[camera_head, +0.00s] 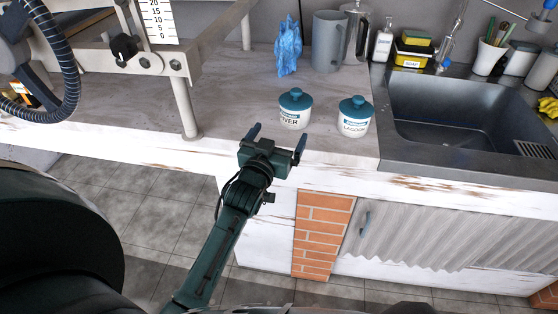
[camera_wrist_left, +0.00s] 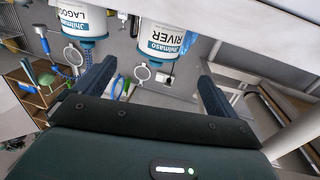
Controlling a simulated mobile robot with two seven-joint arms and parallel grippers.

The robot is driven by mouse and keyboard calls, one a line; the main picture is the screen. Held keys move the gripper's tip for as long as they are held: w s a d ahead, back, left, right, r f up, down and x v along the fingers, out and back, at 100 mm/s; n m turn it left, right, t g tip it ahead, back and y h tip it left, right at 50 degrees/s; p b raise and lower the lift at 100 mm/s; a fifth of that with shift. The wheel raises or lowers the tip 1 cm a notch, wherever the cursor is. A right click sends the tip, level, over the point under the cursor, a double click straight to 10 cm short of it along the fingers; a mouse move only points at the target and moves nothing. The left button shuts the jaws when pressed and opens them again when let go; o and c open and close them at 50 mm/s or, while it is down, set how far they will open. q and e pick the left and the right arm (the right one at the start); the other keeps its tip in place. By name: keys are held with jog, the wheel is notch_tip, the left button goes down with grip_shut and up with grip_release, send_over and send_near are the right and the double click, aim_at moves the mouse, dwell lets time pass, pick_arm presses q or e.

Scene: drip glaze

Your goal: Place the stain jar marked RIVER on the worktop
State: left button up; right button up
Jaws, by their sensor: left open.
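The stain jar marked RIVER (camera_head: 294,111), white with a blue lid, stands upright on the worktop (camera_head: 240,100) near its front edge. In the left wrist view the RIVER jar (camera_wrist_left: 165,38) appears upside down, between the two fingers and beyond their tips. A similar jar marked LAGOON (camera_head: 355,118) stands to its right, and it also shows in the left wrist view (camera_wrist_left: 82,20). My left gripper (camera_head: 277,142) is open and empty, at the worktop's front edge just short of the RIVER jar. My right gripper is not in view.
A blue crumpled cloth (camera_head: 288,48) and a grey pitcher (camera_head: 328,42) stand behind the jars. A metal sink (camera_head: 455,105) is to the right. A frame with a scale (camera_head: 158,20) and a leg on the worktop is at left. Worktop left of the RIVER jar is clear.

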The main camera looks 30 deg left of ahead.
pick_arm(q)
jog(key=s+d+f+m+g+h, duration=0.1)
jog(key=s+d+f+g+h, duration=0.1)
jog(key=s+d+f, duration=0.2)
jog(key=s+d+f+m+g+h, duration=0.2)
jog(key=s+d+f, duration=0.2)
jog(key=s, duration=0.7)
jog(key=s+d+f+m+g+h, duration=0.1)
jog(key=s+d+f+g+h, duration=0.1)
jog(key=s+d+f, duration=0.2)
jog(key=s+f, duration=0.2)
jog(key=s, duration=0.2)
jog(key=shift+s+d+f+g, duration=0.15)
jog(key=shift+d+f+g, duration=0.05)
jog(key=shift+g, duration=0.2)
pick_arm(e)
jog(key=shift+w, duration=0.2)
pick_arm(q)
jog(key=p, duration=0.2)
jog(key=a+r+p, duration=0.1)
jog(key=p, duration=0.1)
jog(key=shift+s+a+g+y+p, duration=0.25)
jog(key=shift+g+y+p, duration=0.05)
jog(key=shift+y+p, duration=0.1)
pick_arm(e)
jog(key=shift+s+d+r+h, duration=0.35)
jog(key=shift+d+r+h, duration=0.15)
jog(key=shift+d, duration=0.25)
